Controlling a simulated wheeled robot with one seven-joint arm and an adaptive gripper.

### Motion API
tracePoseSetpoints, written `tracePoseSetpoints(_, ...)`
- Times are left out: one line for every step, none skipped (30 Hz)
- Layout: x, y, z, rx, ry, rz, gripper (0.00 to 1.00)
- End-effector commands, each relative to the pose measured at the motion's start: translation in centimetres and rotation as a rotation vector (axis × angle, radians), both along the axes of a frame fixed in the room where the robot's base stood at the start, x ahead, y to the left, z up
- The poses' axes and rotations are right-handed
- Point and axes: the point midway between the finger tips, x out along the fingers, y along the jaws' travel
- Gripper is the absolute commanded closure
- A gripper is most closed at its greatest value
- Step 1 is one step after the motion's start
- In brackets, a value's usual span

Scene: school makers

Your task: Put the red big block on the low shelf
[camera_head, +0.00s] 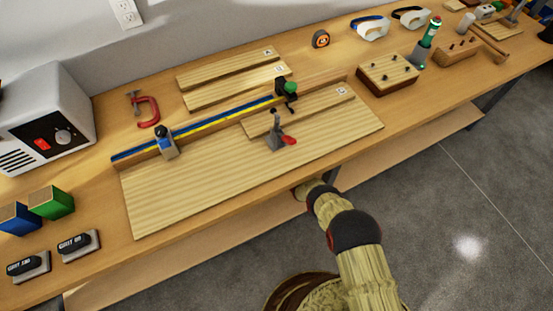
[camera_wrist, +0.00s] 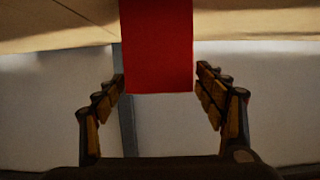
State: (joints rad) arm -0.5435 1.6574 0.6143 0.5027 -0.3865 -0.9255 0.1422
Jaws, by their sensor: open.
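The red big block (camera_wrist: 157,45) shows in the wrist view as a plain red upright shape at the top middle. My gripper (camera_wrist: 161,76) is open, with one finger on each side of the block's end. A gap shows between each finger and the block, and I see no contact. A pale wooden surface lies at the top of the wrist view, meeting the block's sides. In the head view the low shelf (camera_head: 437,128) runs under the workbench. My arm reaches under the bench's front edge there, so the gripper and the red block are hidden in that view.
The workbench top (camera_head: 340,170) overhangs my arm. On it are a wooden board with a clamp, a blue block (camera_head: 18,219), a green block (camera_head: 51,202), two grit blocks, a red C-clamp (camera_head: 147,109) and a white machine (camera_head: 45,118). The grey floor in front is clear.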

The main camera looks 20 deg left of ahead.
Motion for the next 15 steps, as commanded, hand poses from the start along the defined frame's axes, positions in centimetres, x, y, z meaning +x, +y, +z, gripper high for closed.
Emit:
tracePoseSetpoints(0.0,0.0,0.0,0.0,0.0,0.0,0.29)
tracePoseSetpoints(0.0,0.0,0.0,0.0,0.0,0.0,0.29)
tracePoseSetpoints(0.0,0.0,0.0,0.0,0.0,0.0,0.29)
tracePoseSetpoints(0.0,0.0,0.1,0.0,0.0,0.0,0.29)
tracePoseSetpoints(0.0,0.0,0.2,0.001,-0.001,0.0,0.29)
tracePoseSetpoints(0.0,0.0,0.3,0.001,-0.001,0.0,0.29)
tracePoseSetpoints(-0.2,-0.3,0.4,-0.001,0.002,0.0,0.29)
tracePoseSetpoints(-0.5,-0.6,0.5,-0.002,0.002,-0.001,0.29)
tracePoseSetpoints(-0.8,-1.1,0.8,-0.001,0.003,-0.002,0.29)
tracePoseSetpoints(-1.2,-1.5,1.0,-0.002,0.004,-0.002,0.29)
tracePoseSetpoints(-1.5,-1.9,1.2,-0.001,0.003,-0.002,0.29)
tracePoseSetpoints(-2.0,-2.4,1.6,-0.001,0.002,-0.003,0.29)
tracePoseSetpoints(-2.4,-2.9,1.7,-0.002,0.004,-0.003,0.29)
tracePoseSetpoints(-2.8,-3.4,2.0,0.0,0.003,-0.002,0.29)
tracePoseSetpoints(-3.3,-4.0,2.3,-0.001,0.003,-0.002,0.29)
